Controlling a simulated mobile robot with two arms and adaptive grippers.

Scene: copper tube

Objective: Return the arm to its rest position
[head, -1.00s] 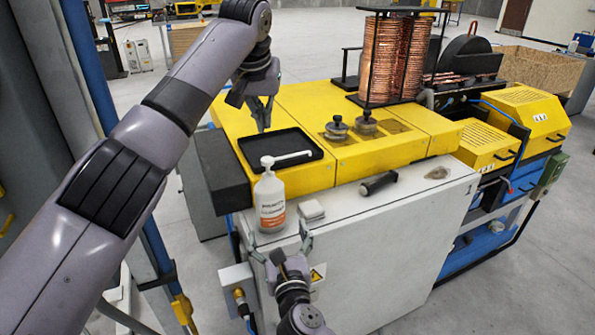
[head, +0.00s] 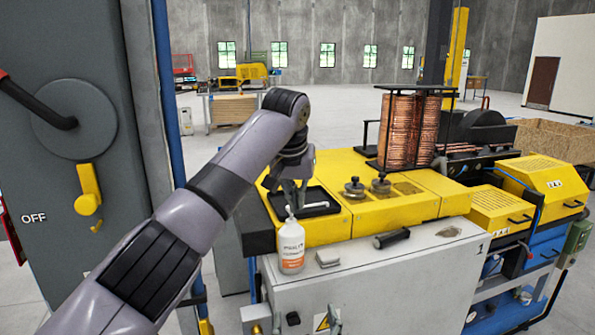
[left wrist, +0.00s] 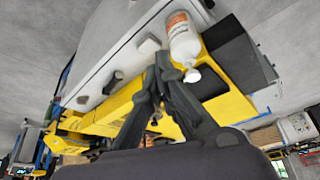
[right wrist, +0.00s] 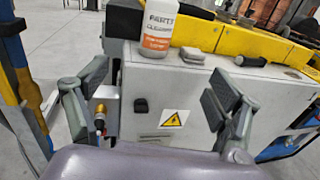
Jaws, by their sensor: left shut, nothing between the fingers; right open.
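My left arm crosses the head view from the lower left. In the left wrist view the fingers (left wrist: 165,78) are close together, beside the bottle (left wrist: 183,40). My right gripper (right wrist: 155,88) is open and empty before the cabinet front in the right wrist view. Only its tips show at the bottom edge of the head view.
The yellow-topped machine (head: 410,205) carries a copper tube coil (head: 402,130) in a black frame and two metal knobs. A dark-handled tool (head: 391,238) and a small grey block (head: 328,258) lie on the white cabinet top (head: 440,237). A grey switch cabinet (head: 60,220) stands at left.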

